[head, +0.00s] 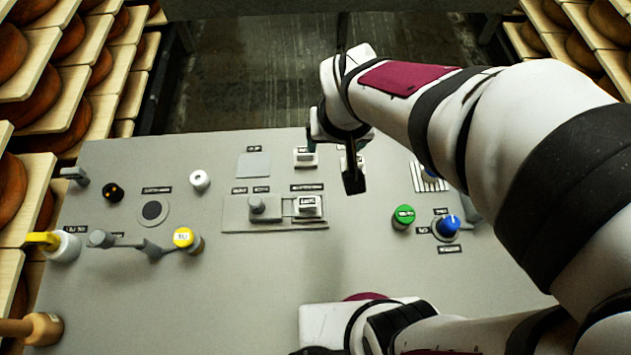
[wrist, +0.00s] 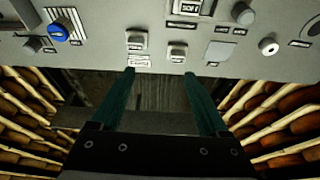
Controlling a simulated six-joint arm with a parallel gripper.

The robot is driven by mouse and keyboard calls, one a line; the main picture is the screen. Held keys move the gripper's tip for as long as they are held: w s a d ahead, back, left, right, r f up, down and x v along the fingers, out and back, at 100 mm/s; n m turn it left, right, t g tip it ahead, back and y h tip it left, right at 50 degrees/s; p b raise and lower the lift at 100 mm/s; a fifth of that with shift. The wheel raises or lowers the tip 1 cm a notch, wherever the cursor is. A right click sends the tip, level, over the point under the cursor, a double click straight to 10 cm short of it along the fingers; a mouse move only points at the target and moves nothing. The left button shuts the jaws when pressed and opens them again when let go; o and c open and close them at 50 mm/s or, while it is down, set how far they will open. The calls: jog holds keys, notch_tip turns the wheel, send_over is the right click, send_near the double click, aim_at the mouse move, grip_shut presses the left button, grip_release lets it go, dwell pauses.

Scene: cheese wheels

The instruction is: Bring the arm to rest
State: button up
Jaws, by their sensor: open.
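My gripper (head: 337,143) is over the far edge of the grey control panel (head: 260,280), near two small white switches. In the wrist view my gripper (wrist: 159,73) has its two dark teal fingers spread apart with nothing between them. Contact between the fingers and the panel cannot be made out. My arm comes in from the right and hides part of the panel.
The panel carries a blue knob (head: 447,226), a green button (head: 403,216), a yellow-capped knob (head: 184,238), a slider (head: 257,207) and a yellow-handled valve (head: 45,241). Shelves of cheese wheels (head: 70,100) flank it. The floor (head: 260,70) beyond the panel is clear.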

jog(key=s+d+r+m+g+y, duration=0.1)
jog(key=s+m+g, duration=0.3)
jog(key=s, duration=1.3)
jog(key=shift+d+r+m+y, duration=0.2)
jog(key=shift+r+m+y, duration=0.2)
jog(key=shift+r+m, duration=0.3)
